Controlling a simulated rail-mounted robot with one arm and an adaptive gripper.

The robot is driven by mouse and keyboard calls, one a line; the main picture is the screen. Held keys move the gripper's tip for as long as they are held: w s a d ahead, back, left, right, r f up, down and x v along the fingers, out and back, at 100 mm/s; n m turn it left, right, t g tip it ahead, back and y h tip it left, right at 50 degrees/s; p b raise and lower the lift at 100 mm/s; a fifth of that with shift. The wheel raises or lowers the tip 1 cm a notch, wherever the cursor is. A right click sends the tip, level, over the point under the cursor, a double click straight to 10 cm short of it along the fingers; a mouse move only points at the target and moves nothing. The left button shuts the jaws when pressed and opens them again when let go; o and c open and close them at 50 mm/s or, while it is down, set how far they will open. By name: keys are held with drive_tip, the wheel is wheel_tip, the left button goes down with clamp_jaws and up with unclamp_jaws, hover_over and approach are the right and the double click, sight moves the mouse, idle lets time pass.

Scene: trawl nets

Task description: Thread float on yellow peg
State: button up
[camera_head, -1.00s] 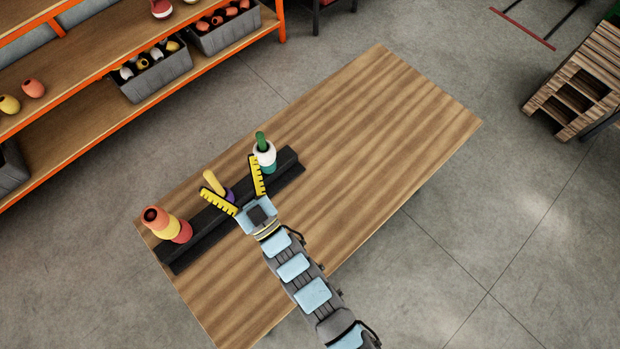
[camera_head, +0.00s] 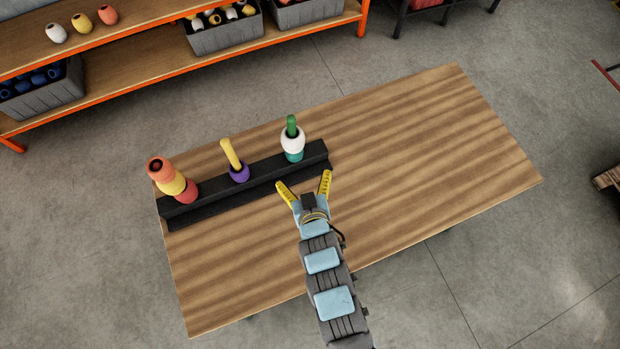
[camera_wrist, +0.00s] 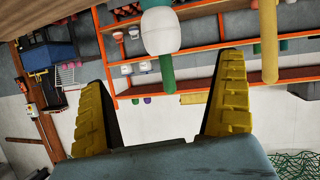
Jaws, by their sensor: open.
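The yellow peg (camera_head: 230,153) stands in the middle of a black rack (camera_head: 205,205), with a purple float (camera_head: 239,174) at its base. The green peg (camera_head: 292,122) at the rack's right end carries a white float (camera_head: 292,138) above a teal one (camera_head: 294,156). The left peg is hidden under orange (camera_head: 159,168), yellow (camera_head: 172,184) and red (camera_head: 188,191) floats. My gripper (camera_head: 304,182) is open and empty in front of the rack, below the green peg. In the wrist view the white float (camera_wrist: 161,32) and yellow peg (camera_wrist: 268,45) show beyond the fingers.
The wooden table (camera_head: 440,150) is bare to the right of the rack. Behind it stands an orange-framed shelf (camera_head: 150,80) with loose white, yellow and orange floats and grey bins (camera_head: 222,40).

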sight(293, 140)
drive_tip(key=p+x, duration=0.1)
drive_tip(key=x, duration=1.6)
drive_tip(key=shift+a, duration=0.15)
drive_tip(key=shift+c, duration=0.3)
drive_tip(key=c, duration=1.2)
drive_tip(key=shift+r+p, duration=3.55)
drive_tip(key=shift+r, duration=5.2)
